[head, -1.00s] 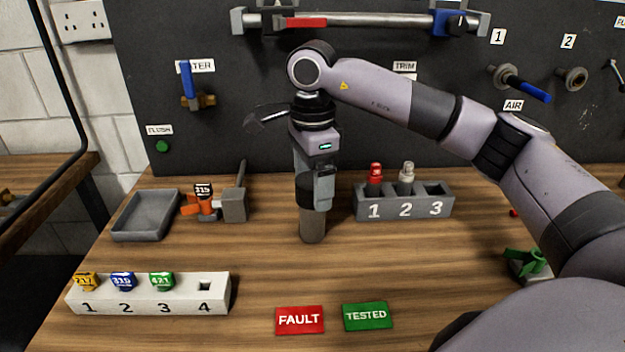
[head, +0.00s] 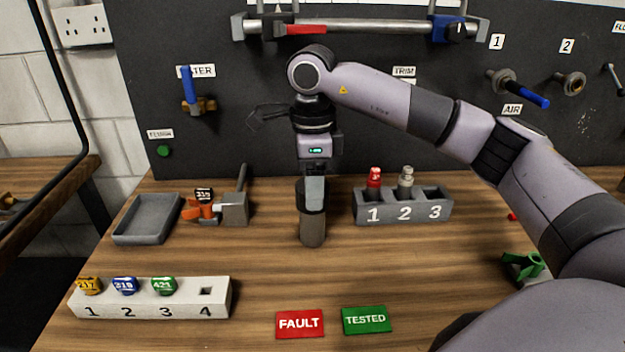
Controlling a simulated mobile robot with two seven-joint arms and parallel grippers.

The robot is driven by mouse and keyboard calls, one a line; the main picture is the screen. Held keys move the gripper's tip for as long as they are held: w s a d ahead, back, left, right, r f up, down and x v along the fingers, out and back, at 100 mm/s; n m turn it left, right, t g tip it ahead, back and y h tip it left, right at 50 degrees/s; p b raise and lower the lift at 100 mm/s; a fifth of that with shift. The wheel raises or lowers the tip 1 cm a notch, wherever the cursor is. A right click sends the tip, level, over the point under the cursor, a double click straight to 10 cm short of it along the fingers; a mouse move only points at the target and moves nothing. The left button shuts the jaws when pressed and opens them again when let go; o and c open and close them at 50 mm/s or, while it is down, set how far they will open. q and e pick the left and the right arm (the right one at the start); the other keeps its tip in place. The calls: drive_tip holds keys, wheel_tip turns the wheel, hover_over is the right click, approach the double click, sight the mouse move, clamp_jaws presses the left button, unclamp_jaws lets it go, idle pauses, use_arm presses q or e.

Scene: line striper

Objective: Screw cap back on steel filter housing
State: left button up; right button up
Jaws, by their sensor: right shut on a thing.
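The steel filter housing (head: 312,232) stands upright on the bench in the middle of the head view. Its dark cap (head: 303,197) sits at the top of the housing, partly hidden by my gripper. My right gripper (head: 313,196) points straight down from above and is shut on the cap. Whether the cap's thread is engaged cannot be seen. My left gripper is not in view.
A grey tray (head: 122,228) and an orange-handled valve in a grey block (head: 235,210) lie left. A numbered grey rack (head: 393,215) stands close right. A white tag block (head: 150,311), FAULT card (head: 299,323) and TESTED card (head: 366,320) are in front.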

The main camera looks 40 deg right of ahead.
drive_tip(key=shift+m, duration=0.6)
drive_tip(key=m, duration=0.4)
drive_tip(key=shift+m+p, duration=0.3)
drive_tip(key=shift+p, duration=0.1)
drive_tip(key=m, duration=0.2)
drive_tip(key=shift+m+p, duration=0.3)
drive_tip(key=shift+m, duration=1)
